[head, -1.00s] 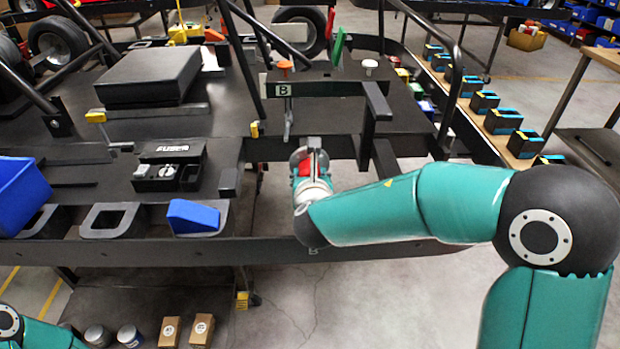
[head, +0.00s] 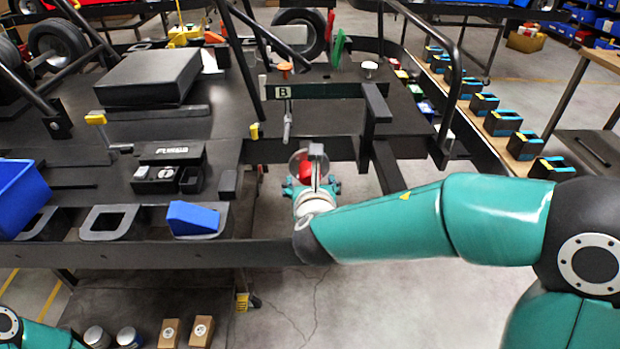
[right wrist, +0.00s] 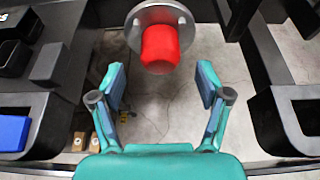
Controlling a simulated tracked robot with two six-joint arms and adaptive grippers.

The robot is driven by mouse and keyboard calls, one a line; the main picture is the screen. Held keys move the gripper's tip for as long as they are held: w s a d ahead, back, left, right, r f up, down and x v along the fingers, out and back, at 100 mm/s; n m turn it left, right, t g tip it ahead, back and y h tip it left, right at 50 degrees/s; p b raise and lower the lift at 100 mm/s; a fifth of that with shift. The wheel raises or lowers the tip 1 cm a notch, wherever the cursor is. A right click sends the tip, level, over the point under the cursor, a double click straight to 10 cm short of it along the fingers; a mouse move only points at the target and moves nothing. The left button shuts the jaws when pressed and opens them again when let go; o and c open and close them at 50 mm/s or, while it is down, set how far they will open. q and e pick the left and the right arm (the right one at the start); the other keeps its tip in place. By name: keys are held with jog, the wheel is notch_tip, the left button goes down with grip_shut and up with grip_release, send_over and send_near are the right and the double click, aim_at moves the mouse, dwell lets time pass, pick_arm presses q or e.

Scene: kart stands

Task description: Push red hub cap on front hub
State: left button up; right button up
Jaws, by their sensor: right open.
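The red hub cap (right wrist: 160,48) sits against the middle of the round grey front hub (right wrist: 135,32) in the right wrist view. I cannot tell whether it is fully seated. In the head view the hub (head: 297,158) and the cap are partly hidden behind my right wrist. My right gripper (right wrist: 161,84) is open and empty, with its fingers spread to either side below the cap and apart from it. It also shows in the head view (head: 312,186). Only a piece of my left arm shows at the lower left; its gripper is out of view.
A black beam marked B (head: 330,90) stands above and behind the hub. The black frame rail (head: 150,252) runs along the front. A blue wedge (head: 193,217) and an open black case (head: 168,168) lie to the left. Open floor shows below the hub.

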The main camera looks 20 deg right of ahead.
jog(key=v, duration=0.7)
jog(key=shift+s, duration=0.35)
jog(key=shift+a, duration=0.1)
